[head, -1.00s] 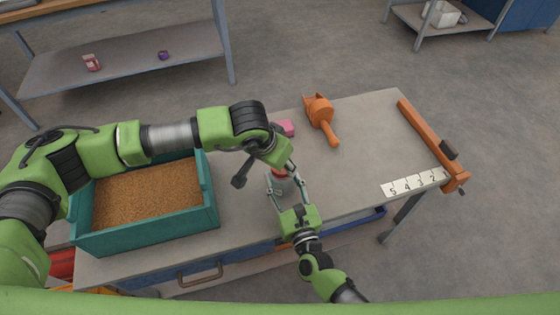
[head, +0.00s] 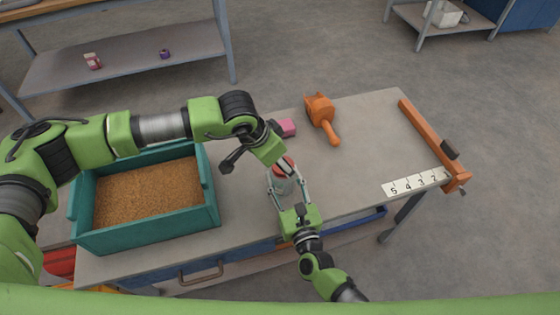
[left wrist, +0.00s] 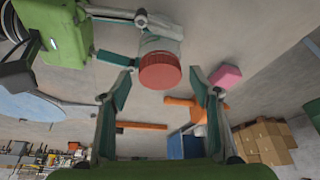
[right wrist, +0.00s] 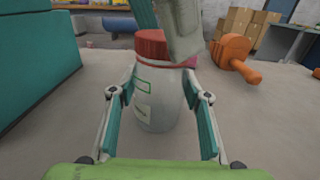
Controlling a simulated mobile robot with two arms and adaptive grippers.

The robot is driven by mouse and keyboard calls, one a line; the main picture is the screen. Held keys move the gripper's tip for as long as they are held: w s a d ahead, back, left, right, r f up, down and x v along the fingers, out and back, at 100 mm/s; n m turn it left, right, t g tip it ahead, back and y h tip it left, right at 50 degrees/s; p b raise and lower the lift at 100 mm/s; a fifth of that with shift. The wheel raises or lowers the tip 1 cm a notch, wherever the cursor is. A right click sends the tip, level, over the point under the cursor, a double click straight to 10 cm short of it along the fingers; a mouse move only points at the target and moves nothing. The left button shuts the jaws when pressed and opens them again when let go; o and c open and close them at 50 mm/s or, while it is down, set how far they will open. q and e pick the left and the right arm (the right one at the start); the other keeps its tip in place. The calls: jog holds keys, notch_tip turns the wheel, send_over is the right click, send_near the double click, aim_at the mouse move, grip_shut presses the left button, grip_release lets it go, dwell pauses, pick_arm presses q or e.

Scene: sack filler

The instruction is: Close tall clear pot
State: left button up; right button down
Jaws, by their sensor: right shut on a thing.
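The tall clear pot (head: 281,186) stands upright on the table and carries a red lid (head: 285,163). My right gripper (head: 288,191) is shut on the pot's body from the near side; in the right wrist view the pot (right wrist: 158,105) stands between its fingers. My left gripper (left wrist: 163,92) is open. Its fingers are apart, with the red lid (left wrist: 160,71) beyond and between them. In the right wrist view, part of my left gripper covers the right of the lid (right wrist: 150,44), so I cannot tell whether the lid is fully seated.
A teal bin (head: 150,235) of brown grain stands at the left of the table. A pink block (head: 287,127) and an orange scoop (head: 321,112) lie behind the pot. An orange bar (head: 430,140) and a numbered strip (head: 415,182) lie at the right. The table between is clear.

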pick_arm(q)
jog(key=shift+r, duration=2.25)
jog(key=shift+c, duration=0.4)
